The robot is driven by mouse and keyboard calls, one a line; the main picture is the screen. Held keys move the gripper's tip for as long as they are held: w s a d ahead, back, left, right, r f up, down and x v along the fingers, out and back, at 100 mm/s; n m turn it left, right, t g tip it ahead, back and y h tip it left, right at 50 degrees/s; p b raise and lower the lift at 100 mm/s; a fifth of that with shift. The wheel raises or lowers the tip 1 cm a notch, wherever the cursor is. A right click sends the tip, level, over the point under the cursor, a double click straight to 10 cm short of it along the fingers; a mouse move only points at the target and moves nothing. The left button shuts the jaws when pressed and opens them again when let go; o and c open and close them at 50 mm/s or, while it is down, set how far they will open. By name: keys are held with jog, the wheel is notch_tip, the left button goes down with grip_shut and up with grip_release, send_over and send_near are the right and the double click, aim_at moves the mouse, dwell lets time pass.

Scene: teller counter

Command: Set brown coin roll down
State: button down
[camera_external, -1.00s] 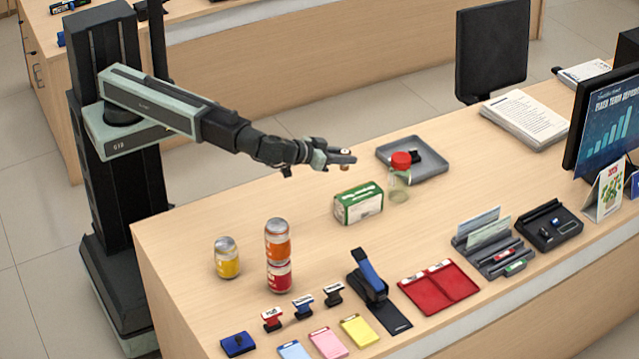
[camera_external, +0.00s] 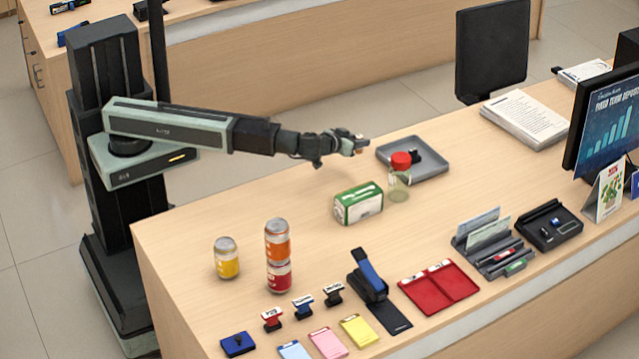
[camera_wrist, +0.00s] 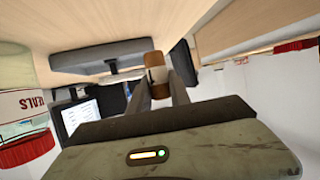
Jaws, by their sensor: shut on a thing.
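My gripper (camera_external: 357,146) is held out over the counter, above and left of the grey tray (camera_external: 432,172) in the external view. In the wrist view my gripper (camera_wrist: 160,80) is shut on the brown coin roll (camera_wrist: 157,74), a short cylinder with brown ends and a pale middle band. The roll is up off the counter between the fingertips. In the external view the roll is too small and covered to make out well. The tray also shows in the wrist view (camera_wrist: 80,68), to the left of the roll.
A jar with a red lid (camera_external: 400,160) stands close to the tray. A green and white box (camera_external: 358,204) lies left of the jar. Cans (camera_external: 278,240) stand at the counter's left. The counter (camera_external: 225,205) is bare between the cans and the box.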

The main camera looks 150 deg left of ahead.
aim_at(359, 153)
notch_tip(359, 153, down, 5)
jog(key=b, duration=0.4)
jog(key=shift+f, duration=0.1)
jog(key=shift+r, duration=0.2)
jog(key=shift+f, duration=0.15)
jog(key=c, duration=1.2)
grip_release()
jog(key=shift+r, duration=0.25)
jog(key=p+v, duration=0.5)
jog(key=v, duration=0.7)
jog(key=shift+f, duration=0.1)
